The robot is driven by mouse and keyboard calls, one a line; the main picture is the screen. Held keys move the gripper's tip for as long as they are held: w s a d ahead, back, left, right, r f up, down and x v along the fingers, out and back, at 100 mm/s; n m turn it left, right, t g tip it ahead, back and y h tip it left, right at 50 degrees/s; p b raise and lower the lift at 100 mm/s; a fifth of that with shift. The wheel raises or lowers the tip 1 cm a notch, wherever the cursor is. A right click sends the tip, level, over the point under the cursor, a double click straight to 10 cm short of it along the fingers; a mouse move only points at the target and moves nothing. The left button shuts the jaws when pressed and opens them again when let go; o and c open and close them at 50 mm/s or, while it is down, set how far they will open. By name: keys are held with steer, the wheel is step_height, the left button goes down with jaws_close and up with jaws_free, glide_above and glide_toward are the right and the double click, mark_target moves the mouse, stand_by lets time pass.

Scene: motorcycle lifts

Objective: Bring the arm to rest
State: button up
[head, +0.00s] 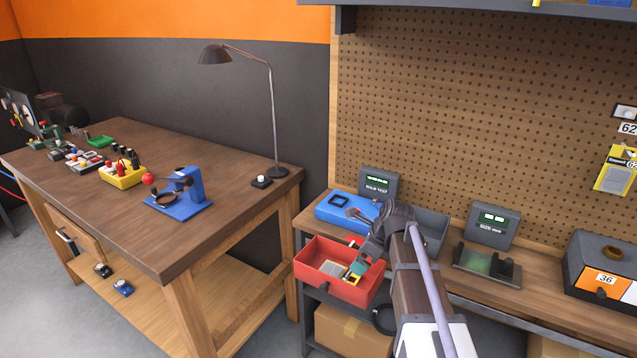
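My arm rises from the lower right of the head view and bends near the right workbench. My gripper (366,246) is at its far end, over or just above the red open bin (345,290). The fingers are small and dark and partly merge with the things behind them, so I cannot tell whether they are open or shut, or whether they hold anything. Small items in grey, yellow and teal show in the red bin, close below the gripper. My arm hides part of the bench behind it.
A blue tester (340,208) with a display, a grey bin (433,228) and a size gauge (487,264) stand around the arm. A drawer box (608,270) is at right. The left wooden table (150,240) holds a lamp (272,120), a blue stand (182,192) and a yellow holder (122,176).

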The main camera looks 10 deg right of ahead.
steer(key=s+a+n+g+h, duration=0.1)
steer(key=s+a+n, duration=0.2)
steer(key=s+n, duration=0.6)
steer(key=s+a+n+g+h, duration=0.1)
steer(key=s+a+n+h, duration=0.1)
steer(key=s+n, duration=0.8)
steer(key=a+f+n, duration=0.1)
steer(key=n, duration=0.5)
steer(key=shift+s+g+h, duration=0.15)
steer(key=shift+g+h, duration=0.15)
steer(key=shift+g, duration=0.1)
